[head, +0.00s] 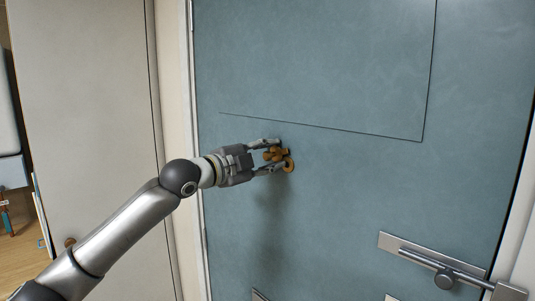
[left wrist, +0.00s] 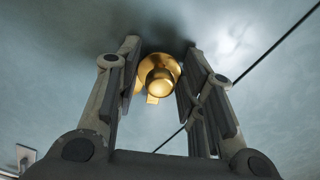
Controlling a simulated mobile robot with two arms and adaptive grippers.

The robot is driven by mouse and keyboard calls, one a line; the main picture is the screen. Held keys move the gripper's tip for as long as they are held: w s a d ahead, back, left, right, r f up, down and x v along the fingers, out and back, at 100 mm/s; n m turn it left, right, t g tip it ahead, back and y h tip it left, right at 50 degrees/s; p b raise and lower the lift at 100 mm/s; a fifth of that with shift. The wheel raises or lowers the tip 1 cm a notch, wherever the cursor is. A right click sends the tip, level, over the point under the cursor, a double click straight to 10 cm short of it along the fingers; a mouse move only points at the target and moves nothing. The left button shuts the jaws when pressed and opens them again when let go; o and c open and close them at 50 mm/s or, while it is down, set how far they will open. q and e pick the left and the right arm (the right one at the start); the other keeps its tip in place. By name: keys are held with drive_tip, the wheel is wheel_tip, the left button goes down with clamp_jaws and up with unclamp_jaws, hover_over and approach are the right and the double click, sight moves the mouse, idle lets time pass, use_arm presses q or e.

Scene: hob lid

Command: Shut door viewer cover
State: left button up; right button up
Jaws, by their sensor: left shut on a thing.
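The brass door viewer (head: 289,165) with its cover is on the blue-grey door, below the engraved panel line. My left gripper (head: 272,156) reaches in from the left and is shut on the viewer cover, with one finger above and one below in the head view. In the left wrist view the brass piece (left wrist: 160,78) shows as a round disc with a knob-like front and a small tab below, between the fingertips of my gripper (left wrist: 161,70). How far the cover is turned is hard to tell. My right gripper is not in view.
The blue-grey door (head: 330,210) fills most of the view and is flat around the viewer. A metal lever handle on a plate (head: 445,277) sits lower right. A pale door or panel (head: 85,120) with a round brown knob (head: 70,242) is at the left.

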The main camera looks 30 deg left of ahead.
sight(288, 166)
use_arm(q)
drive_tip(key=n, duration=0.2)
drive_tip(key=f+n, duration=0.1)
drive_tip(key=n, duration=0.1)
drive_tip(key=shift+s+d+f+p, duration=0.1)
drive_tip(key=shift+d+f+p, duration=0.05)
drive_tip(key=shift+d+p, duration=0.25)
drive_tip(key=shift+s+d+f+n+p, duration=0.2)
drive_tip(key=shift+d+n+p, duration=0.25)
drive_tip(key=shift+n, duration=1.15)
drive_tip(key=shift+s+d+f+n+p, duration=0.2)
drive_tip(key=shift+d+n+p, duration=0.2)
drive_tip(key=shift+n, duration=1.2)
drive_tip(key=shift+s+d+f+n+p, duration=0.15)
drive_tip(key=shift+d+n+p, duration=0.25)
drive_tip(key=shift+n, duration=1.2)
drive_tip(key=shift+d, duration=0.1)
drive_tip(key=shift+c, duration=0.2)
drive_tip(key=o, duration=0.7)
drive_tip(key=shift+w+f, duration=0.1)
